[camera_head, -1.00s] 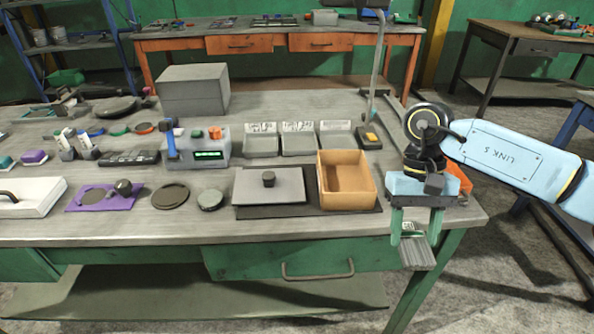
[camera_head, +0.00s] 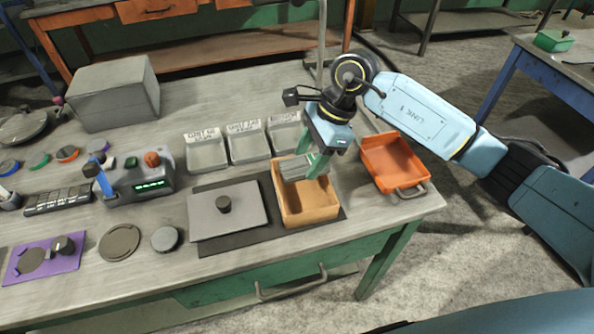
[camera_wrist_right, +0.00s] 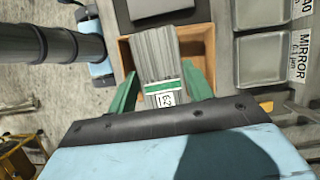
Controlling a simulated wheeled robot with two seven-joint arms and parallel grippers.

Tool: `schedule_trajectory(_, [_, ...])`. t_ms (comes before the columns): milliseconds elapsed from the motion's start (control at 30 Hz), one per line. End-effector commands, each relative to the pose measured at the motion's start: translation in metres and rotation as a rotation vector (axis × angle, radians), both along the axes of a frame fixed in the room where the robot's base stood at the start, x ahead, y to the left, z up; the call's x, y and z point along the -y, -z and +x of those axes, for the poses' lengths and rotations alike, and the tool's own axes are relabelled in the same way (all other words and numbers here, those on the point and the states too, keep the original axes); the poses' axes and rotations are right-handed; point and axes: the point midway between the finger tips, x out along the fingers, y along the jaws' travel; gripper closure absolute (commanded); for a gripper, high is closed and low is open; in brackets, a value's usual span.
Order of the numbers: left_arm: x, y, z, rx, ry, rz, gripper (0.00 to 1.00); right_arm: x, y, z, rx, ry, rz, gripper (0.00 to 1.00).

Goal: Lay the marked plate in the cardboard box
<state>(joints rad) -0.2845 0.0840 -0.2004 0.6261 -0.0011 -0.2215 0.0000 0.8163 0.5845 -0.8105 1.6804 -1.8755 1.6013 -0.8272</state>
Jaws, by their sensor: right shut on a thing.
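The marked plate (camera_head: 295,170) is grey and ribbed; in the right wrist view (camera_wrist_right: 157,55) it shows a green band and a white label with printed characters. My right gripper (camera_head: 313,165) is shut on it, with green fingers on either side. The open cardboard box (camera_head: 308,216) stands on the bench, with the plate over its back part. In the right wrist view the box's wall (camera_wrist_right: 125,52) shows behind the plate. I cannot tell whether the plate touches the box. My left gripper is not in view.
A grey lid with a black knob (camera_head: 245,215) lies left of the box on a dark mat. An orange tray (camera_head: 390,165) stands to the right. Labelled grey bins (camera_head: 248,150) stand behind. A control box (camera_head: 140,185) is farther left.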

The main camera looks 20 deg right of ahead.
Motion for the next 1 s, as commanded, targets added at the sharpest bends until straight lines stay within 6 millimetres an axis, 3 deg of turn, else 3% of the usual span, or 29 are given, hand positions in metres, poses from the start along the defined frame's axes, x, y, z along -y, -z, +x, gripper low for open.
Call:
schedule_trajectory(133, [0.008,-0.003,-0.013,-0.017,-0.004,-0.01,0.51,-0.001,0.001,0.002,0.0,0.074,0.002,1.0])
schedule_trajectory(300, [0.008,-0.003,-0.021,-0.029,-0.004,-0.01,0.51,-0.001,0.03,0.002,-0.004,0.086,0.001,1.0])
schedule_trajectory(867, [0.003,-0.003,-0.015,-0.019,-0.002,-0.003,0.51,-0.001,0.093,0.002,-0.002,0.084,0.001,1.0])
schedule_trajectory(1000, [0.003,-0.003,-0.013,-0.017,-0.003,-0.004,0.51,-0.001,0.096,0.003,0.002,0.081,0.001,1.0])
